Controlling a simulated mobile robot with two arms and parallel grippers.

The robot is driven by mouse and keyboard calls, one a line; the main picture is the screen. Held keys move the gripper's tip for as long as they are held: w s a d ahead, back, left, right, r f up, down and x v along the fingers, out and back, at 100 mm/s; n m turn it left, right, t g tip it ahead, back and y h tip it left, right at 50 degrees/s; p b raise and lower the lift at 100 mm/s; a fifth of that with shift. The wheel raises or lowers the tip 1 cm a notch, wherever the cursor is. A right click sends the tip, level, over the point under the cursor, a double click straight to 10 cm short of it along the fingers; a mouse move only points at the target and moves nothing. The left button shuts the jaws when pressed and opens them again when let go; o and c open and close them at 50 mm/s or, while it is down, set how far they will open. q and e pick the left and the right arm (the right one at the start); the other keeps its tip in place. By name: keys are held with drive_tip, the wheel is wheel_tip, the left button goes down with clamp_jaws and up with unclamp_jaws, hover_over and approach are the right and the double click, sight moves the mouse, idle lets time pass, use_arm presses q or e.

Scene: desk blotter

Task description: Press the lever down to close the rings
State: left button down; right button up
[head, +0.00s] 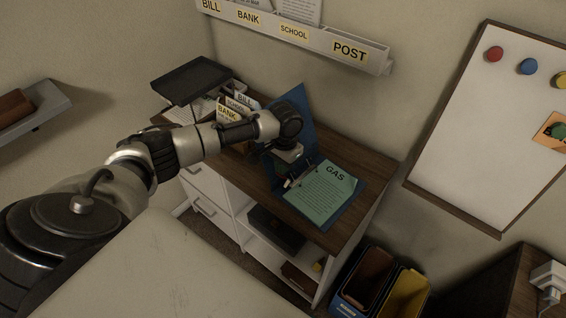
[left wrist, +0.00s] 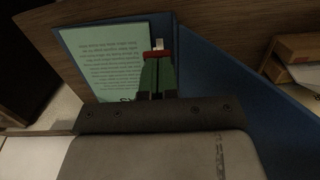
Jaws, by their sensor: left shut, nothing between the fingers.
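An open blue binder (head: 320,222) lies on the wooden desk top, its left cover (head: 302,108) standing up behind my left gripper. A green sheet headed GAS (head: 325,190) lies on its right side. The ring mechanism (head: 298,181) shows only in part at the sheet's left edge. My left gripper (head: 287,168) is over the binder's spine, pointing down. In the left wrist view its fingers (left wrist: 157,92) are together and empty, close to a small pale metal piece (left wrist: 158,44), perhaps the lever. I cannot tell whether they touch it. The rings are mostly hidden. My right gripper is not in view.
A dark tray (head: 192,80) and paper sorters with BILL and BANK tabs (head: 228,113) stand at the desk's back left. A labelled wall rack (head: 300,32) hangs above. The desk's right edge (head: 378,180) drops off beside the binder.

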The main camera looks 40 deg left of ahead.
use_arm(q)
drive_tip(key=s+f+t+p, duration=0.1)
drive_tip(key=t, duration=0.1)
drive_tip(key=s+f+t+p, duration=0.1)
drive_tip(key=s+t, duration=0.1)
drive_tip(key=s+f+t+p, duration=0.1)
drive_tip(key=t+p, duration=0.1)
drive_tip(key=shift+s+a+h, duration=0.3)
drive_tip(key=shift+h, duration=0.1)
drive_tip(key=f+t, duration=0.1)
drive_tip(key=s+t, duration=0.1)
drive_tip(key=f+t, duration=0.1)
drive_tip(key=shift+s+a+f+t+b, duration=0.1)
drive_tip(key=shift+s+f+t+b, duration=0.15)
drive_tip(key=shift+f+t+b, duration=0.1)
drive_tip(key=shift+w+r, duration=0.1)
drive_tip(key=shift+r, duration=0.1)
drive_tip(key=shift+w, duration=0.15)
drive_tip(key=shift+w+r, duration=0.15)
drive_tip(key=shift+w, duration=0.55)
drive_tip(key=shift+r, duration=0.1)
